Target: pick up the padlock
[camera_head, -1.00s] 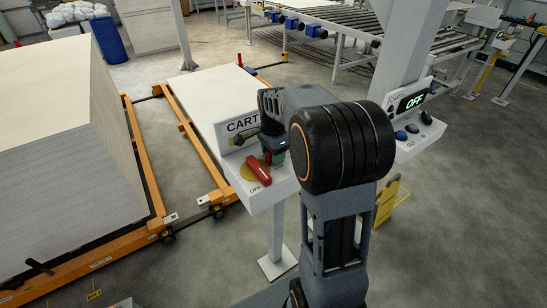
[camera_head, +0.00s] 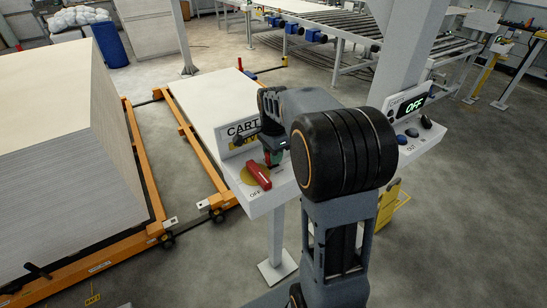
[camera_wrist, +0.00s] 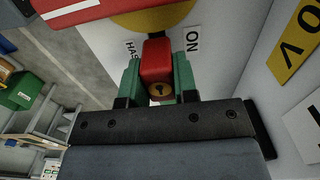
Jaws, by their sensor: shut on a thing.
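The padlock (camera_wrist: 158,62) has a red body with a brass keyhole face, seen close up in the wrist view. My gripper (camera_wrist: 157,85) has its two green fingers on either side of the red body, shut on it. Its shackle is hidden. In the head view my gripper (camera_head: 273,157) is at the white control panel, just right of the red switch handle (camera_head: 258,174), and the padlock is largely hidden there. The handle sits on a yellow disc (camera_head: 247,176), with the label OFF below it.
The white panel (camera_head: 283,190) stands on a post, with a CART sign (camera_head: 240,131) behind my gripper. Orange-railed carts (camera_head: 190,150) stand to the left.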

